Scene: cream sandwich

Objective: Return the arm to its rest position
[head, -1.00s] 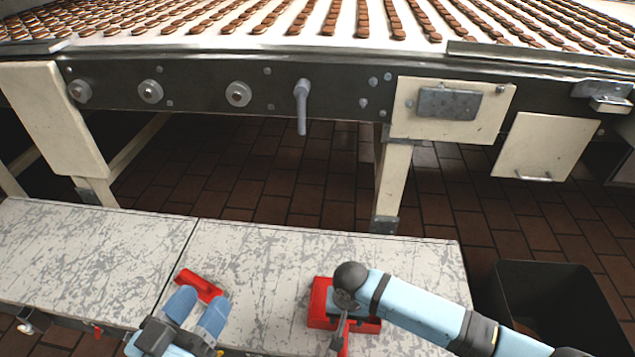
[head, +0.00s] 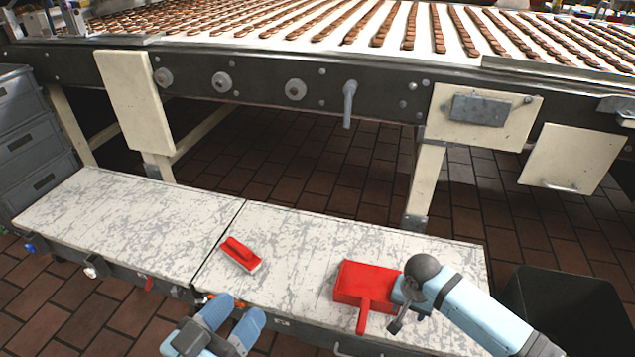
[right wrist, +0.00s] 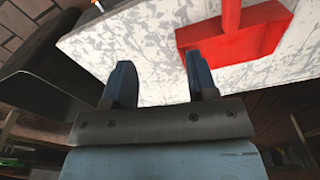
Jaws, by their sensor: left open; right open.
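My left gripper (head: 240,308) is open and empty, low in the head view, by the front edge of the work surface and in front of the red brush (head: 241,254). My right gripper (head: 404,294) is at the right side of the red dustpan (head: 370,278), partly hidden by its own wrist. The right wrist view shows its two fingers (right wrist: 157,66) apart with nothing between them. The dustpan (right wrist: 235,42) lies beyond the right finger there, its handle pointing up in that picture. I cannot tell whether that finger touches it.
The pale, worn bench (head: 130,215) holds the brush and dustpan, with free room on its left half. A conveyor (head: 320,85) with rows of biscuits runs behind it. A black bin (head: 565,315) stands at the right. Grey crates (head: 38,150) stand at the left.

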